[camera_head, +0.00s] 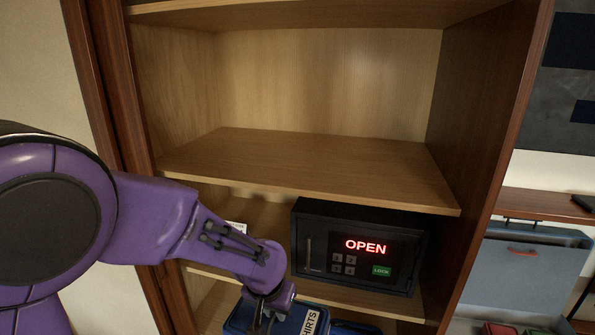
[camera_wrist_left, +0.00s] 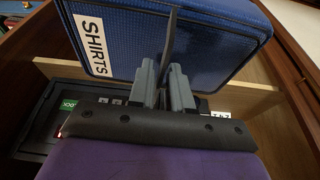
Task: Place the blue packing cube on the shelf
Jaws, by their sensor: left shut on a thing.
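The blue packing cube (camera_head: 291,323) with a white SHIRTS label shows at the bottom edge of the head view, partly cut off. In the left wrist view the cube (camera_wrist_left: 215,35) fills the upper middle, with its dark strap between the fingers. My left gripper (camera_head: 266,310) is shut on this strap; its fingers also show in the left wrist view (camera_wrist_left: 165,85). The wooden shelf (camera_head: 310,165) above the safe is bare, and the cube is lower than it in the head view. My right gripper is out of view.
A black safe (camera_head: 360,247) reading OPEN stands on the lower shelf board, right of my left wrist. A small white card (camera_head: 236,227) is left of it. Cabinet side walls bound the shelves. A grey-blue open case (camera_head: 525,275) is at the right.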

